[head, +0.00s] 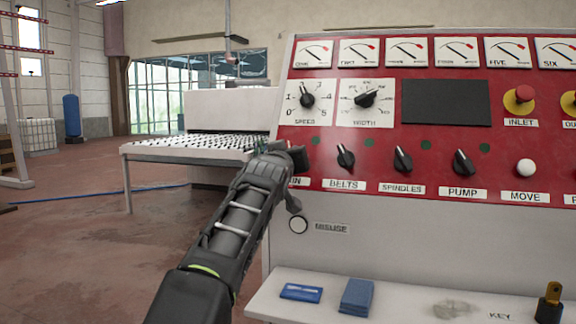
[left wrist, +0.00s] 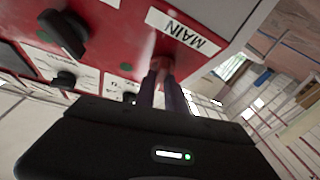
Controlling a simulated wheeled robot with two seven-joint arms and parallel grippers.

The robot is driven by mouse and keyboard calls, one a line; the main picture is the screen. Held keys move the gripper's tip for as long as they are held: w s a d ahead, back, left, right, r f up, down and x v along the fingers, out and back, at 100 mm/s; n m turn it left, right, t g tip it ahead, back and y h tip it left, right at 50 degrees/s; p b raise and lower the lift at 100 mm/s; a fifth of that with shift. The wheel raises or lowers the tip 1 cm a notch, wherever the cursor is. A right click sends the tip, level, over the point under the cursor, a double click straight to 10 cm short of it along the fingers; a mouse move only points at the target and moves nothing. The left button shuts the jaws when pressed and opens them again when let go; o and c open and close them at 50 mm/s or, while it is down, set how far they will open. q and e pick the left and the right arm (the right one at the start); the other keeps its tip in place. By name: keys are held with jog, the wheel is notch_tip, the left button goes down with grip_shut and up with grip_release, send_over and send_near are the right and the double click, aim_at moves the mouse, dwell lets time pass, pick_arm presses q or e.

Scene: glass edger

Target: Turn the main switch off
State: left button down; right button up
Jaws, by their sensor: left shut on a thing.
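My left gripper (head: 290,158) reaches the left end of the red panel, level with the row of black knobs. In the left wrist view its two fingers (left wrist: 163,72) are shut on the main switch, right by the MAIN label (left wrist: 181,31). The switch is mostly hidden by the fingers, so which way it points cannot be told. In the head view only the end of the MAIN label (head: 299,182) shows past my gripper. My right gripper is not in view.
The BELTS knob (head: 345,158), SPINDLES knob (head: 402,160) and PUMP knob (head: 464,162) stand to the right. The SPEED dial (head: 307,97) is above. A shelf (head: 400,306) holds blue items and a key. A roller table (head: 160,150) stands behind.

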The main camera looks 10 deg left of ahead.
pick_arm(q)
jog(key=shift+d+n+y, duration=0.25)
jog(key=shift+n+y, duration=0.25)
jog(key=shift+n, duration=0.5)
jog(key=shift+n+g+y, duration=0.5)
jog(key=shift+n+y, duration=0.1)
jog(key=shift+n, duration=0.4)
jog(key=shift+a+f, duration=0.1)
jog(key=c, duration=1.4)
grip_release()
